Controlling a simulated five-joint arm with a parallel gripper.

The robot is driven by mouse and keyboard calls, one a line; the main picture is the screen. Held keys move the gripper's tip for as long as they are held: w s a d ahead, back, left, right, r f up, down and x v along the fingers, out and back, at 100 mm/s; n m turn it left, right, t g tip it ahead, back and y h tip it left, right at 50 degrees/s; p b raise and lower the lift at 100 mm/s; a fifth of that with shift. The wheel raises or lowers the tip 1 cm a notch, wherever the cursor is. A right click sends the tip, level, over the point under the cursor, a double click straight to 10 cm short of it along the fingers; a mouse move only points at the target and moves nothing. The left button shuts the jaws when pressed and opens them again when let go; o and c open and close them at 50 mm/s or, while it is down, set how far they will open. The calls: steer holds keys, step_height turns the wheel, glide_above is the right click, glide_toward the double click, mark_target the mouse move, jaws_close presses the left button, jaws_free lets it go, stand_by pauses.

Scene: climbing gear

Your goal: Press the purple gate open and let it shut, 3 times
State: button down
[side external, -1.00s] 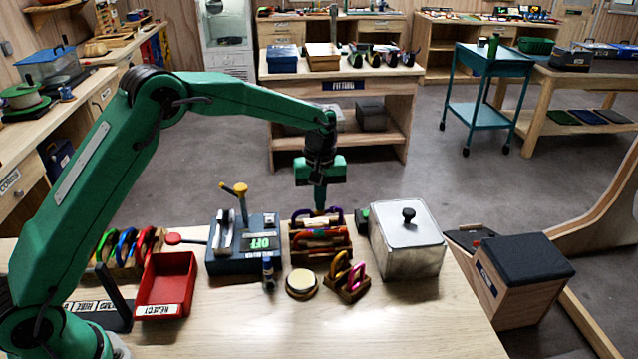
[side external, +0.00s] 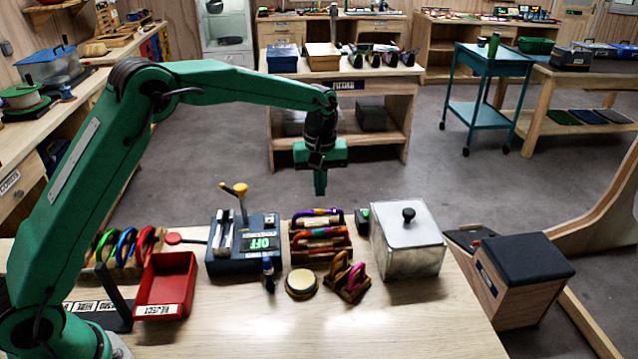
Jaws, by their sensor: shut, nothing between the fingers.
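A purple carabiner (side external: 301,221) lies in the back of a wooden rack (side external: 326,253). An orange-red carabiner (side external: 320,234) lies in front of it in the same rack. My gripper (side external: 320,192) points straight down just above the purple carabiner, with a small gap between. Its fingers are shut and empty. The purple gate is too small to make out, and I cannot tell its position in this view.
A metal lidded box (side external: 410,245) stands right. In front are a round pad (side external: 301,284) and a small carabiner stand (side external: 347,283). A red tray (side external: 166,285) lies left.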

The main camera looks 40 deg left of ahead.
mark_target(320, 210)
steer(key=shift+r, duration=1.25)
steer(key=shift+s+d+r, duration=0.2)
steer(key=shift+r, duration=0.35)
steer(key=shift+s+d+r, duration=0.15)
steer(key=shift+r, duration=0.4)
steer(key=shift+f, duration=0.1)
steer(key=shift+f, duration=3.2)
steer(key=shift+f, duration=1.4)
steer(key=shift+r, duration=3.6)
